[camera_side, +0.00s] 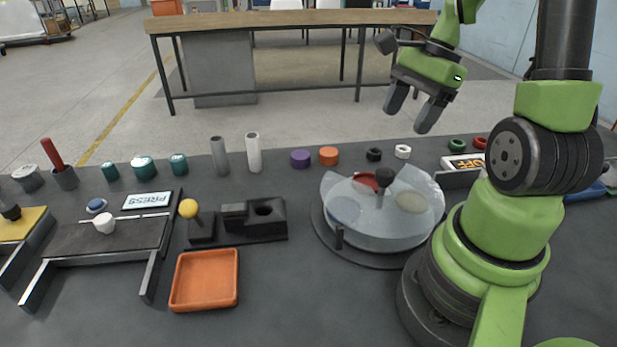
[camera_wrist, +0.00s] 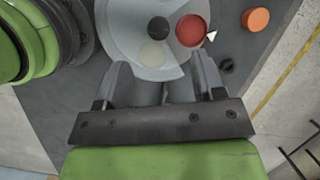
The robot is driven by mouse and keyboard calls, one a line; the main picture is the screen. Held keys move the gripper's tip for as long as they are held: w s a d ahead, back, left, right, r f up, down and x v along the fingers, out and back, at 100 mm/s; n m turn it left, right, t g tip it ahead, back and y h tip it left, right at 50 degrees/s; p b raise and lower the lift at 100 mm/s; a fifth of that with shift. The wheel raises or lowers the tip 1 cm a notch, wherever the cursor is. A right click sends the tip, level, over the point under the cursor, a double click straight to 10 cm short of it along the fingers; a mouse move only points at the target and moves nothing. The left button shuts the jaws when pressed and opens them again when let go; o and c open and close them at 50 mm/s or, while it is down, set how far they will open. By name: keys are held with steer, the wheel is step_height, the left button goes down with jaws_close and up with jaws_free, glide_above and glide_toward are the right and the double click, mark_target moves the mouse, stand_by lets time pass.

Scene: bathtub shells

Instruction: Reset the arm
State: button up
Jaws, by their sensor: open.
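My gripper (camera_side: 416,108) is raised well above the far right part of the dark table (camera_side: 300,310), with its two fingers pointing down. The fingers are apart and nothing is between them. In the wrist view my gripper (camera_wrist: 158,82) has its fingers spread at the edge of the round clear dish. That dish (camera_side: 385,232) stands on the table below and in front of my gripper, with a black knob (camera_side: 384,177) on top. The dish (camera_wrist: 125,40) also shows in the wrist view, with a red disc (camera_wrist: 192,31) and a pale disc (camera_wrist: 152,54).
An orange tray (camera_side: 204,280) lies at the front middle. Cylinders and rings line the back edge. The air around my gripper is free.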

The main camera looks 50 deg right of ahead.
steer(key=s+a+r+n+t, duration=0.1)
steer(key=a+r+n+t, duration=0.1)
steer(key=a+r+n, duration=0.3)
steer(key=s+a+r+n+t+h, duration=0.1)
steer(key=s+a+r+n+t, duration=0.1)
steer(key=a+r+n, duration=0.4)
steer(key=a+n+t, duration=0.1)
steer(key=a+n, duration=0.4)
steer(key=n, duration=0.2)
steer(key=shift+a+r, duration=0.3)
steer(key=shift+a, duration=0.05)
